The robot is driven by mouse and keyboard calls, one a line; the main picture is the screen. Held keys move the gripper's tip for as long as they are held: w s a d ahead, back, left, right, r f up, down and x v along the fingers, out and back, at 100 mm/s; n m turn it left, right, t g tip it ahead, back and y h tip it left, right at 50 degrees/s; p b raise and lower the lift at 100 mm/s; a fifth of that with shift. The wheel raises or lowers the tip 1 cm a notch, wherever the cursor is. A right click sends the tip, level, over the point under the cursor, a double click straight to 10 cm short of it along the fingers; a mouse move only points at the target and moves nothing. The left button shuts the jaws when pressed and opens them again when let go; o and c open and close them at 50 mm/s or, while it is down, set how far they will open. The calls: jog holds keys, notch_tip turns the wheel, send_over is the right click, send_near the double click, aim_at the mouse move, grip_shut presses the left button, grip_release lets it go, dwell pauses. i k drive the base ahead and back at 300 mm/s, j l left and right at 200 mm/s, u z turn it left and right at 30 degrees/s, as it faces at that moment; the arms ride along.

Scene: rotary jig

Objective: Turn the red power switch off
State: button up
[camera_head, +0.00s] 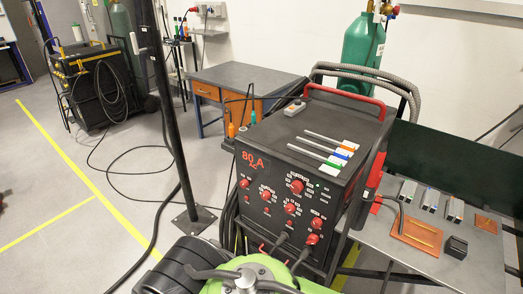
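A black welding power source (265,180) stands in the middle of the view. Its front panel shows a lit red "80 A AC" readout (253,160), a small green light (319,186) and several red knobs, including a larger one (297,187). I cannot single out a red power switch on the faces that show; the rear face is hidden. My gripper is not in view.
Electrode packs (331,158) and a grey remote (294,108) lie on top of the power source. A metal table (455,270) with copper plates (417,235) is at right. A black post (166,120) stands at left. A green gas cylinder (362,45) stands behind. A green-and-black assembly (250,270) fills the bottom.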

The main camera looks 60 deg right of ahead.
aim_at(313, 240)
jog(key=z, duration=2.7)
